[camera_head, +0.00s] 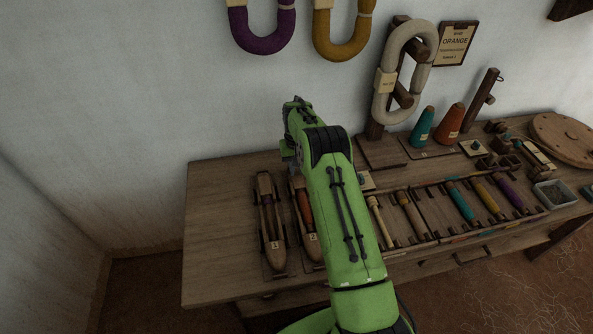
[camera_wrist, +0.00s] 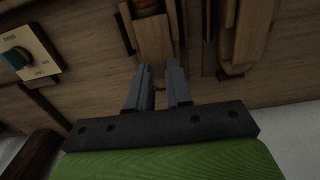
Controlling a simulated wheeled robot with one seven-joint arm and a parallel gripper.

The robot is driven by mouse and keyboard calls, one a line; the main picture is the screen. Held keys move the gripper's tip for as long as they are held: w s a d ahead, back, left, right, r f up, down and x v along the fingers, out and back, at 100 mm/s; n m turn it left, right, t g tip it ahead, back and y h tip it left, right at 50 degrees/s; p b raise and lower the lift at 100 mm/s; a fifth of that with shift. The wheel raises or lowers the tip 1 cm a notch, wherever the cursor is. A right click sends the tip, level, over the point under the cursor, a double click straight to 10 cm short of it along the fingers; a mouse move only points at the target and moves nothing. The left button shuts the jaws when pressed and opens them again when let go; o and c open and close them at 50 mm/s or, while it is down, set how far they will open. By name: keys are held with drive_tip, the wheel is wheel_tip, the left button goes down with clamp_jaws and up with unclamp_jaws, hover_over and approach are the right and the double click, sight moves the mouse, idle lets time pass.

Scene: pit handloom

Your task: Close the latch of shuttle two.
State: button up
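Shuttle two (camera_head: 310,236) is a wooden boat shuttle with an orange-brown pirn inside. It lies on the bench, with my arm covering part of it in the head view. In the wrist view the wooden end of a shuttle with an orange pirn, which looks like shuttle two (camera_wrist: 153,40), lies just beyond my fingertips. My gripper (camera_wrist: 159,66) points at that end. Its two grey fingers are parted by a narrow gap with nothing seen between them. I cannot tell whether they touch the wood. The latch is not clear in either view.
Shuttle one (camera_head: 268,240) lies left of shuttle two. A pale plate with a teal knob (camera_wrist: 16,58) is at the left in the wrist view. A rack of several coloured bobbins (camera_head: 460,200) fills the bench to the right. The bench's left end (camera_head: 215,215) is clear.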

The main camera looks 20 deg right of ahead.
wheel_tip(320, 180, up, 13)
drive_tip(key=p, duration=0.3)
drive_tip(key=shift+r, duration=0.2)
wheel_tip(320, 180, up, 14)
drive_tip(key=t+p, duration=0.1)
drive_tip(key=p, duration=0.2)
hover_over(296, 175)
drive_tip(key=s+a, duration=0.3)
drive_tip(key=s, duration=0.2)
drive_tip(key=s+a+r+n+t+p, duration=0.15)
drive_tip(key=s+a+r, duration=0.25)
drive_tip(key=s+r, duration=0.7)
drive_tip(key=s+a+r+t+p, duration=0.1)
drive_tip(key=s+a+t+p, duration=0.2)
drive_tip(key=s, duration=1.8)
drive_tip(key=shift+s+a+n+p, duration=0.35)
drive_tip(key=shift+a+n+p, duration=0.1)
drive_tip(key=shift+a, duration=0.1)
